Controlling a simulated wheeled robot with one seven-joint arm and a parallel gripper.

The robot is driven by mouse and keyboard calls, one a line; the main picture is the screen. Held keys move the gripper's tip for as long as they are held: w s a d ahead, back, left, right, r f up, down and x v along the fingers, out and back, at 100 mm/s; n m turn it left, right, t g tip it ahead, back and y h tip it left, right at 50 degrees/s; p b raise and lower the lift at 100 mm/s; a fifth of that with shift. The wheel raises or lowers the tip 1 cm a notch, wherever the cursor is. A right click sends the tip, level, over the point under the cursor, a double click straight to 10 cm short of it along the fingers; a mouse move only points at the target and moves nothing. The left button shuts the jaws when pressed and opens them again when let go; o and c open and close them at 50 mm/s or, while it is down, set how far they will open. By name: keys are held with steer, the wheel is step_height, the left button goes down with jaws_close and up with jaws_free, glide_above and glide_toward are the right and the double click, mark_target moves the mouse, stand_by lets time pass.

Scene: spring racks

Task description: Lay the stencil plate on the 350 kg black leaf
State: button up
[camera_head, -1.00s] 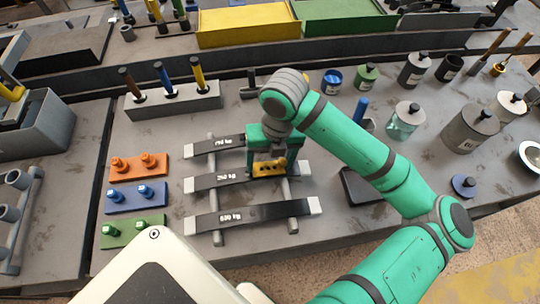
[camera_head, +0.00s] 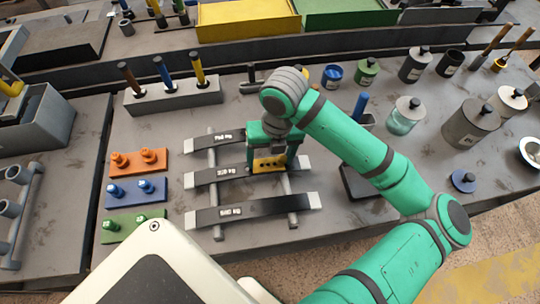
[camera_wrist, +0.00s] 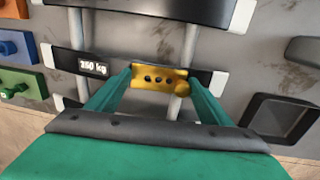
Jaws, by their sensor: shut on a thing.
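The yellow stencil plate (camera_head: 269,164), with a row of dark holes, is between the fingers of my gripper (camera_head: 272,160). My gripper is shut on it. The plate also shows in the wrist view (camera_wrist: 152,79), over the right part of the middle black leaf (camera_wrist: 120,70). That leaf (camera_head: 238,172) has light ends and a white label that seems to read 350 kg. The plate is lined up along the leaf; I cannot tell whether it touches it. My gripper (camera_wrist: 157,82) hides part of the leaf's right half.
Another black leaf (camera_head: 203,142) lies behind and one (camera_head: 265,207) in front, all across two grey rails (camera_head: 217,232). Orange (camera_head: 130,172), blue and green pegged plates lie at the left. A dark open tray (camera_head: 362,186) is at the right.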

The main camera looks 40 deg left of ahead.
steer(key=shift+f, duration=0.15)
steer(key=o, duration=1)
steer(key=shift+o, duration=0.5)
steer(key=shift+r, duration=3.5)
